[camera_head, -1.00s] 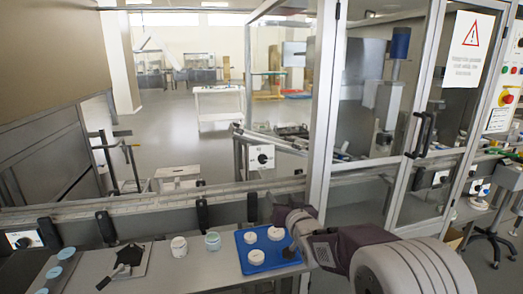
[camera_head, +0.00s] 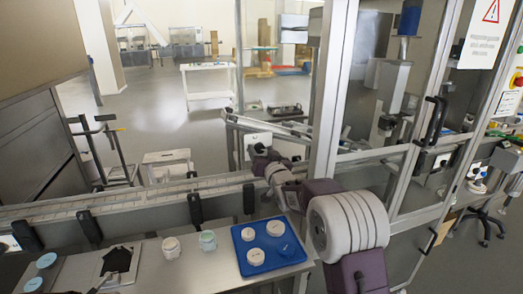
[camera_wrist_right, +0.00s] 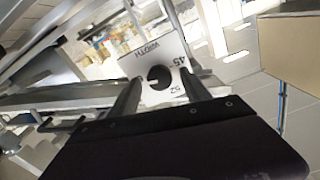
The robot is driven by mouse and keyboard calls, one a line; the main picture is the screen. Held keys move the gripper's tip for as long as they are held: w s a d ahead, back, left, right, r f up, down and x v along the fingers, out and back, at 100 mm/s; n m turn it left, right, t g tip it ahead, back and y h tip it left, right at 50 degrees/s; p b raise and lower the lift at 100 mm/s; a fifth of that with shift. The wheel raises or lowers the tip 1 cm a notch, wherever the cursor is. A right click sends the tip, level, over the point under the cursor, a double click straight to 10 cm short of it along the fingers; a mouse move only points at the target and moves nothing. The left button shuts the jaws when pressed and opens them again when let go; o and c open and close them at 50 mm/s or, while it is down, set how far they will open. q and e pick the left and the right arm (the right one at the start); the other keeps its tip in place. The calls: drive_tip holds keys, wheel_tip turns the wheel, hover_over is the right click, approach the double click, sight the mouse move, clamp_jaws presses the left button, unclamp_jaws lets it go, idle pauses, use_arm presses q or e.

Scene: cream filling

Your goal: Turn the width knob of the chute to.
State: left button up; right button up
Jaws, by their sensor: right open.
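The width knob (camera_wrist_right: 160,78) is a black round dial with a pale pointer mark. It sits on a white plate (camera_wrist_right: 148,60) marked WIDTH, with 45 and 52 readable. In the head view the plate (camera_head: 250,141) shows beyond the conveyor, its knob hidden behind my right gripper (camera_head: 259,151). In the right wrist view my right gripper (camera_wrist_right: 161,82) is open, one finger on each side of the dial in the picture. I cannot tell whether the fingers touch it or are still short of it. My left gripper is not in view.
The conveyor rail (camera_head: 150,198) runs under my right arm. The floor behind is open.

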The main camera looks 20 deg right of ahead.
drive_tip(key=shift+w+f, duration=0.1)
drive_tip(key=shift+w, duration=0.15)
clamp_jaws()
